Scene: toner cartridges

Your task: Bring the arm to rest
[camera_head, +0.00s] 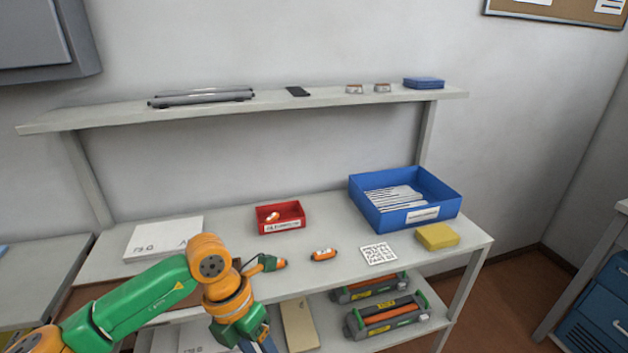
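My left arm comes in from the lower left, bends at an orange joint in front of the workbench, and runs down out of the picture. Its gripper is beyond the bottom edge and does not show. My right arm and gripper are not in view. A small orange item (323,255) with a white label lies on the bench top (330,220).
A red bin (282,224) holds a small orange item. A printed white sheet (378,254) and a yellow block (437,236) lie at the bench's front right. An upper shelf (320,98) spans the back. Floor at right is clear.

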